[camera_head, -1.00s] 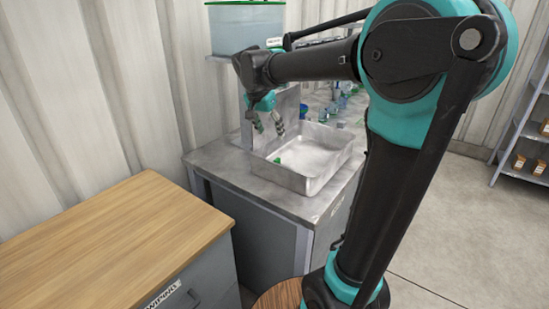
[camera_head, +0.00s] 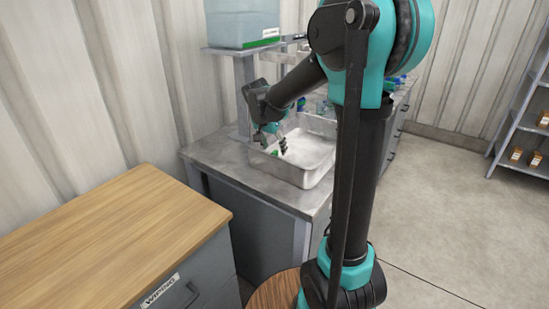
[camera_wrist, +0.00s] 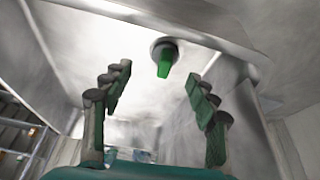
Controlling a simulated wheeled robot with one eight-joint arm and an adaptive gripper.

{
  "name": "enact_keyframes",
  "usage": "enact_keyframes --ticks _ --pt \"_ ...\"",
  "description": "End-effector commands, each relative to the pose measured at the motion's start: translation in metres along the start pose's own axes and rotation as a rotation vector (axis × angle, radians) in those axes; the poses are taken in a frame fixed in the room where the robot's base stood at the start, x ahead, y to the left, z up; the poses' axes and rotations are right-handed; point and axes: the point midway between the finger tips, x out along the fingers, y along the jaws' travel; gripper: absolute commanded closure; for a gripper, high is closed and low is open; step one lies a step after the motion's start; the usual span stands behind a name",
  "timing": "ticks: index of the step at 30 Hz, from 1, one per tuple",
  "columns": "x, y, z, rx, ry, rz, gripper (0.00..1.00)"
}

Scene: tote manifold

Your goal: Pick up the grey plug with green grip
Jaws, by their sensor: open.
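The grey plug with a green grip (camera_wrist: 164,58) lies on the floor of the metal tray, near one wall, in the wrist view. In the head view my gripper (camera_head: 272,145) hangs over the left part of the tray (camera_head: 310,178), fingers pointing down.
The tray stands on a grey metal bench (camera_head: 215,160). A shelf with a translucent blue bin (camera_head: 240,25) is above, at the back left. A wooden-topped cabinet (camera_head: 110,240) stands at the front left. Small blue items (camera_head: 398,80) lie farther back on the bench.

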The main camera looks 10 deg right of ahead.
Motion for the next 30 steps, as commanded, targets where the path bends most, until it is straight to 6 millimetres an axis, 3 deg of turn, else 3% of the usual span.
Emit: enact_keyframes --ticks 9,18,28,30 --pt "0.039 -0.006 0.001 0.001 0.000 0.000 0.41" --pt "0.043 -0.006 0.001 0.000 0.000 0.000 0.42" --pt "0.043 -0.006 0.001 0.000 0.000 0.000 0.83" --pt "0.043 -0.006 0.001 0.000 0.000 0.000 0.86"
